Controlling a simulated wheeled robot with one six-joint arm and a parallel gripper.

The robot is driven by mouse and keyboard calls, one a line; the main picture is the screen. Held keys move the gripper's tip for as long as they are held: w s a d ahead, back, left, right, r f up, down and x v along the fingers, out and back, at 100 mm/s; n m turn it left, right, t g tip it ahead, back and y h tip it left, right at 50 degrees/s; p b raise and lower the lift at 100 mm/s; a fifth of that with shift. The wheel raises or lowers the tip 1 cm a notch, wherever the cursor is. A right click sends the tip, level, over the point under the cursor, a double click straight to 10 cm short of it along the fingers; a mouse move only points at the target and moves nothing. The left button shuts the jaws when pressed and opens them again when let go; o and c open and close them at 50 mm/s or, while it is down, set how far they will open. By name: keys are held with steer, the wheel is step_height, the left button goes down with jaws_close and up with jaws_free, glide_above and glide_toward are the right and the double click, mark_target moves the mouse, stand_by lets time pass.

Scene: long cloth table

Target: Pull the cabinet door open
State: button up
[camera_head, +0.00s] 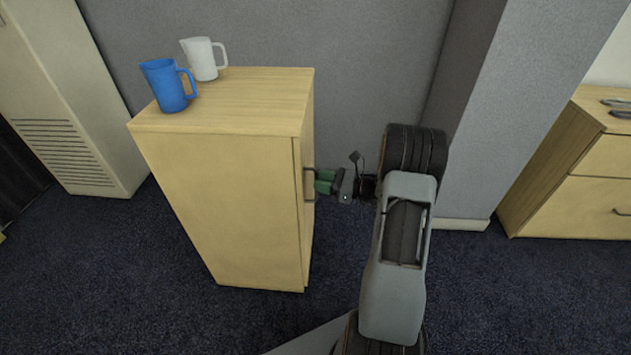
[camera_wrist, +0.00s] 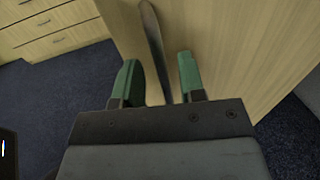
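The light wood cabinet (camera_head: 215,205) stands at left centre in the head view. Its door (camera_head: 307,225) is on the right side, seen nearly edge-on, and looks closed. A dark bar handle (camera_head: 306,186) sticks out from the door. My gripper (camera_head: 324,182) is at the handle, reaching in from the right. In the wrist view, the green fingers of my gripper (camera_wrist: 160,75) are apart, one on each side of the handle (camera_wrist: 153,42). Gaps show between the handle and both fingers. The wood door face (camera_wrist: 235,50) fills the area behind them.
A blue pitcher (camera_head: 168,87) and a white pitcher (camera_head: 203,60) stand on the cabinet top. A grey wall and pillar (camera_head: 510,90) rise behind. A wooden drawer unit (camera_head: 585,165) stands at the far right. The dark blue carpet right of the cabinet is clear apart from my arm.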

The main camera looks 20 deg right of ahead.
steer(key=shift+x, duration=1.15)
steer(key=shift+c, duration=0.5)
jaws_close()
